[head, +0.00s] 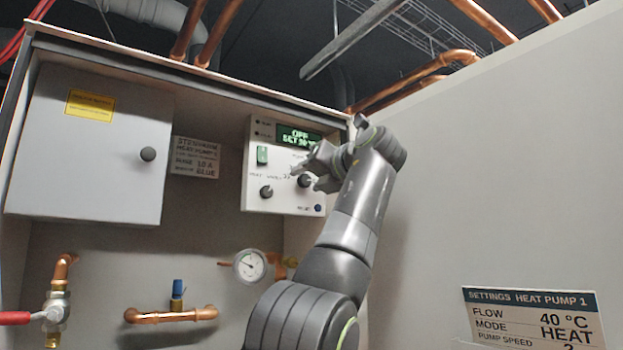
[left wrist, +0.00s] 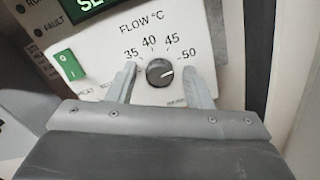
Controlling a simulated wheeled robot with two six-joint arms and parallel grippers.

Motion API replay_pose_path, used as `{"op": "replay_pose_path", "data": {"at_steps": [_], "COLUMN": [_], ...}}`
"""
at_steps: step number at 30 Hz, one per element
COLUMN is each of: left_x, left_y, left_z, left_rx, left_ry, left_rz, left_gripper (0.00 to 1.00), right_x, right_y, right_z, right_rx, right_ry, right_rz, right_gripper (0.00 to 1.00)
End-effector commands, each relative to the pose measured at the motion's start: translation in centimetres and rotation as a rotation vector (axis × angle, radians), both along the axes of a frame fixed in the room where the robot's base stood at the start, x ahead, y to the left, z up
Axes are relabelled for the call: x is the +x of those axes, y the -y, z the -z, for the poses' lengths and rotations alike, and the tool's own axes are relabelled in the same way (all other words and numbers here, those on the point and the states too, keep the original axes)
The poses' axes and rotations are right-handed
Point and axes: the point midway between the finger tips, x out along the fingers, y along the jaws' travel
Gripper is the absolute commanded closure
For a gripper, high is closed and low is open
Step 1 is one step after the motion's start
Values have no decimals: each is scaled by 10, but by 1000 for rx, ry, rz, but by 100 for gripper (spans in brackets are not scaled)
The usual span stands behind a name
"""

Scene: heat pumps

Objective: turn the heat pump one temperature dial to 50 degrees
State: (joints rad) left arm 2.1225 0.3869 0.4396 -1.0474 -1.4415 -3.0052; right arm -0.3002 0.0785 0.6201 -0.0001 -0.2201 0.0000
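The flow temperature dial, a black round knob (left wrist: 160,72), sits on the white control panel (head: 257,215) of heat pump 1. In the left wrist view its scale reads 35, 40, 45 and 50, and its pale mark points right, near the 50 side. My left gripper (left wrist: 161,86) is open, with one finger on each side of the dial and a visible gap to it. In the head view the left gripper (head: 318,168) partly covers the panel near the dial (head: 305,181). The green display (head: 298,136) reads OFF and a SET value I cannot read surely. My right gripper is not in view.
A second black knob (head: 266,192) and a green switch (head: 262,155) sit left of the dial. A settings placard (head: 533,318) reads flow 40 °C, mode HEAT. A grey cabinet door (head: 92,145) stands left; a gauge (head: 250,265) and copper pipes lie below.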

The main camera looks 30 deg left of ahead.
Motion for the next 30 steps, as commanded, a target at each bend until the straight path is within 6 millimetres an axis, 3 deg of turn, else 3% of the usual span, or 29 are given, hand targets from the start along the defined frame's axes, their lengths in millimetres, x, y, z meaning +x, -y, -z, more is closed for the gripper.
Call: {"op": "replay_pose_path", "data": {"at_steps": [9, 14, 30], "left_x": [0, -6, -53], "left_y": [1, 15, 130], "left_z": [1, 3, 1], "left_rx": [-2, 0, 1], "left_ry": [0, 1, 1], "left_rz": [0, 2, 2], "left_gripper": [51, 51, 51], "right_x": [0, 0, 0], "right_y": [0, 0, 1], "right_z": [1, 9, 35], "right_rx": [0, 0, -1], "right_ry": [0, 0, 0], "right_rz": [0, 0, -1], "right_gripper": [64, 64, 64]}}
